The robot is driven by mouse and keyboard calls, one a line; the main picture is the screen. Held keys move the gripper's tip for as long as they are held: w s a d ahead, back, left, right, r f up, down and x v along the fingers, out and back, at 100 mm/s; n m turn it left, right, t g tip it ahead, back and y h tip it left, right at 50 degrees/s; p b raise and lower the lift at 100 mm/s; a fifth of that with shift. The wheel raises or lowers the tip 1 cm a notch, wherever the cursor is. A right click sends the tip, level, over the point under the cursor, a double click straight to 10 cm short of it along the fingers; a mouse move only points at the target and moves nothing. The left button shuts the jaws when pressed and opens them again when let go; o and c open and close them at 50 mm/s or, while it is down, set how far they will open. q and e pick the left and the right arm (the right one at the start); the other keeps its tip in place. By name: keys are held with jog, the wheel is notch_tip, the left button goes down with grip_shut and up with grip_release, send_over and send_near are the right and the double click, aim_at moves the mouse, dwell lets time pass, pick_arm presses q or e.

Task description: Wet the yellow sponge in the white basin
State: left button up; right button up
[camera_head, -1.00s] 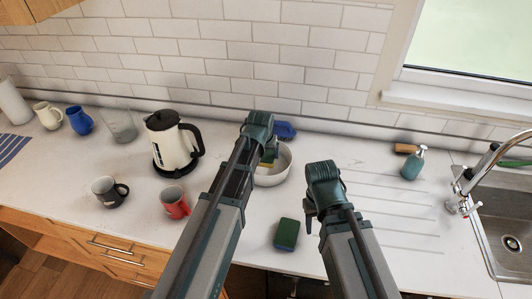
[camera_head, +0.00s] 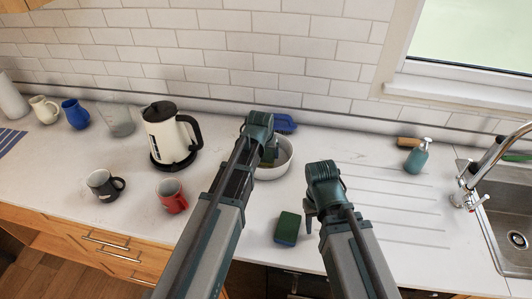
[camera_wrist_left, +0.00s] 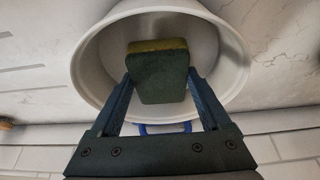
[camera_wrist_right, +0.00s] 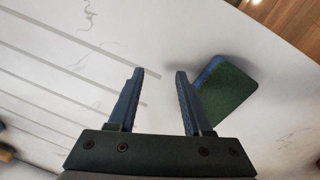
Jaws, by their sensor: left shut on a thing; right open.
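The yellow sponge with a green face (camera_wrist_left: 160,75) is between the fingers of my left gripper (camera_wrist_left: 158,88), which is shut on it. The white basin (camera_wrist_left: 92,75) surrounds the sponge in the left wrist view, so the sponge is at or inside its opening. I cannot tell whether it touches the bottom or any water. In the head view the white basin (camera_head: 284,168) stands mid-counter, partly hidden by my left gripper (camera_head: 268,155). My right gripper (camera_wrist_right: 155,75) is open and empty above the counter, beside a second sponge, green and blue (camera_wrist_right: 222,92).
The second sponge also shows in the head view (camera_head: 287,228). A kettle (camera_head: 165,135), a red mug (camera_head: 172,196) and a black mug (camera_head: 103,184) stand to the left. A blue object (camera_head: 285,123) lies behind the basin. A soap bottle (camera_head: 416,157) and sink (camera_head: 510,215) are right.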

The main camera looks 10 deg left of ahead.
pick_arm(q)
jog(key=shift+f+b, duration=0.95)
jog(key=shift+f, duration=0.1)
pick_arm(e)
jog(key=shift+f, duration=1.05)
pick_arm(q)
jog(key=shift+f, duration=0.1)
pick_arm(e)
jog(key=shift+f, duration=0.15)
jog(key=shift+s, duration=0.1)
pick_arm(q)
jog(key=shift+r+p, duration=0.45)
jog(key=shift+r, duration=0.05)
pick_arm(e)
jog(key=shift+r, duration=0.55)
pick_arm(q)
jog(key=shift+r+p, duration=4.85)
pick_arm(e)
notch_tip(320, 180, up, 10)
jog(key=shift+f, duration=0.2)
pick_arm(q)
jog(key=shift+f, duration=0.1)
